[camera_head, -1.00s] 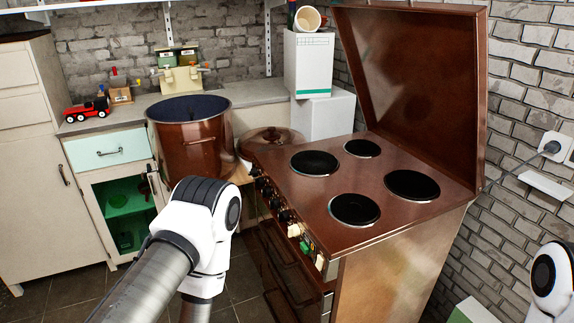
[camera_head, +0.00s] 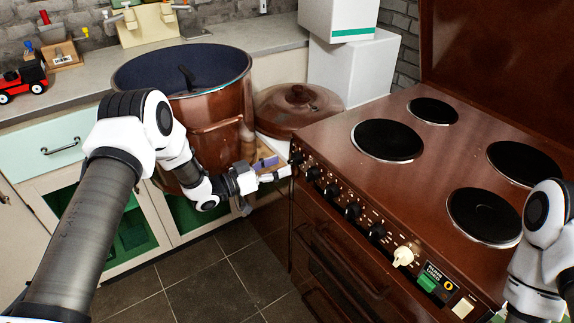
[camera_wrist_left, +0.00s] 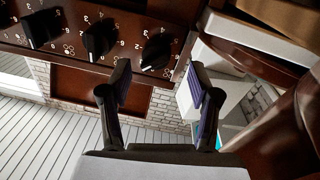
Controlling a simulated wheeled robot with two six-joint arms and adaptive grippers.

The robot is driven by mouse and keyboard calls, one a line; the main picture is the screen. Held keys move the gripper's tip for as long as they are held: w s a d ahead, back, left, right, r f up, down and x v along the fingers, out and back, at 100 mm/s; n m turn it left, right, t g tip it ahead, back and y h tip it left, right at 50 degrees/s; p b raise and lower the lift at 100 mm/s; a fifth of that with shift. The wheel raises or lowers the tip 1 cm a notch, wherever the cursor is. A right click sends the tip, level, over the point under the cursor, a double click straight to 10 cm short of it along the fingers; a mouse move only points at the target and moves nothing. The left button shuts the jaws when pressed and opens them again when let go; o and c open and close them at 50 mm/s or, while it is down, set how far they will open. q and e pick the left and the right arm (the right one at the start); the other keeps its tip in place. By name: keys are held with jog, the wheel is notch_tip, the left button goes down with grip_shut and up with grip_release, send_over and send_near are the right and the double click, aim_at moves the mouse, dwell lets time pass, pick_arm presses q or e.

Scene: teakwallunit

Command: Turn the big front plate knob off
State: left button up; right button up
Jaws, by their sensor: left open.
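The brown stove (camera_head: 445,120) has a row of black knobs along its front panel, with a white knob (camera_head: 403,256) towards the right end. The end black knob (camera_head: 297,158) is nearest my left gripper (camera_head: 279,174). In the left wrist view this knob (camera_wrist_left: 157,50) lies just beyond and between the open, empty fingertips (camera_wrist_left: 159,70); I cannot tell if they touch it. Two more black knobs, a middle one (camera_wrist_left: 98,38) and a left one (camera_wrist_left: 40,30), show beside it. No readable label tells which knob serves the big front plate. My right gripper is out of frame.
A large brown pot (camera_head: 225,130) stands close behind my left arm. A lidded brown pan (camera_head: 297,105) is left of the stove. The stove lid (camera_head: 500,50) is raised. Free floor (camera_head: 215,285) lies before the stove.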

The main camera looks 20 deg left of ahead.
aim_at(289, 162)
pick_arm(q)
jog(key=x, duration=0.2)
jog(key=shift+w+d, duration=0.2)
jog(key=shift+d, duration=0.2)
jog(key=shift+w+d+r, duration=0.1)
jog(key=shift+d+r, duration=0.05)
jog(key=shift+d, duration=0.1)
jog(key=shift+a, duration=0.1)
jog(key=shift+w, duration=0.1)
jog(key=c, duration=1.1)
jog(key=shift+c, duration=0.2)
